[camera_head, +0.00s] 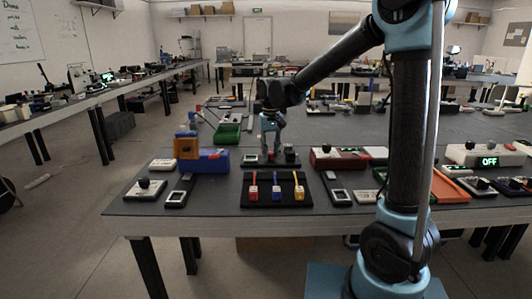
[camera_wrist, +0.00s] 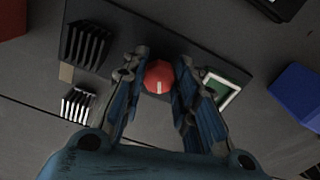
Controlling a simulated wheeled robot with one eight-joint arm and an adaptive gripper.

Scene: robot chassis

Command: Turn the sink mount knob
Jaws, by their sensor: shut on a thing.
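A red knob (camera_wrist: 158,77) with a white pointer mark sits on a dark board (camera_wrist: 200,60) in the wrist view. The mark points toward the bottom of that view. My gripper (camera_wrist: 157,70) has a blue finger on each side of the knob and is shut on it. In the head view, my gripper (camera_head: 271,149) reaches down onto the small board (camera_head: 272,164) near the middle of the table. The knob is mostly hidden by the fingers there. A black finned heat sink (camera_wrist: 86,45) and a green, white-framed part (camera_wrist: 222,88) flank the knob.
A second finned heat sink (camera_wrist: 77,104) lies below the first. A blue block (camera_wrist: 298,92) stands at the right. In the head view, a black panel (camera_head: 276,200) with red, blue and yellow switches stands in front, and a green tray (camera_head: 228,134) lies behind to the left.

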